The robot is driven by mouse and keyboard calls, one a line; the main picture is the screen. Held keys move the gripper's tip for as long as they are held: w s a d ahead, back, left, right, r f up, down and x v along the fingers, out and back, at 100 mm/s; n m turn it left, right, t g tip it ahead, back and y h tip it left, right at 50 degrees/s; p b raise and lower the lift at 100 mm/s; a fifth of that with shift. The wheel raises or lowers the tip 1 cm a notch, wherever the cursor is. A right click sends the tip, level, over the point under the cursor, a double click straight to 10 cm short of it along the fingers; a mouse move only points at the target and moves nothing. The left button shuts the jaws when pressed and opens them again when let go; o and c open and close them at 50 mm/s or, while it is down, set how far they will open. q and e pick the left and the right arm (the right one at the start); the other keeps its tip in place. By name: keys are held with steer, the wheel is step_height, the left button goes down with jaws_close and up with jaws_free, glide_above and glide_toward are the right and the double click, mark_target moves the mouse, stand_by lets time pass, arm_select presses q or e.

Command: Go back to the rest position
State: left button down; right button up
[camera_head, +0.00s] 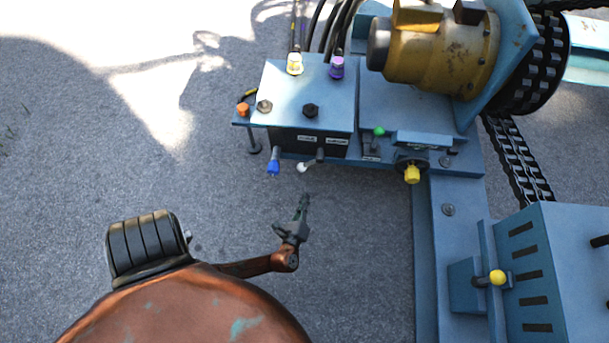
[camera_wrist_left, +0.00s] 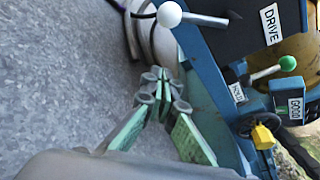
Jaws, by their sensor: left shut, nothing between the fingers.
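My left gripper (camera_head: 304,197) is in the lower middle of the head view, over bare grey ground. Its dark fingers are together with nothing between them. It is just below the front of the blue control box (camera_head: 310,90) and apart from it. In the left wrist view, the green-padded fingers (camera_wrist_left: 160,78) meet at their tips and are empty. A white-ball lever (camera_head: 303,167) and a blue-ended lever (camera_head: 273,162) stick out from the box front, close above the gripper in the picture. The white ball also shows in the left wrist view (camera_wrist_left: 169,14). My right gripper is out of view.
A yellow knob (camera_head: 412,174) and a green-tipped lever (camera_head: 379,131) sit right of the box. A yellow-brown motor (camera_head: 440,50) and black chain (camera_head: 520,165) stand behind. A blue cabinet (camera_head: 555,265) with a yellow-ended lever (camera_head: 497,277) is at lower right. Ground at left is clear.

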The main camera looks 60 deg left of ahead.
arm_select(q)
steer(key=shift+p+v, duration=0.3)
steer(key=shift+v, duration=1.15)
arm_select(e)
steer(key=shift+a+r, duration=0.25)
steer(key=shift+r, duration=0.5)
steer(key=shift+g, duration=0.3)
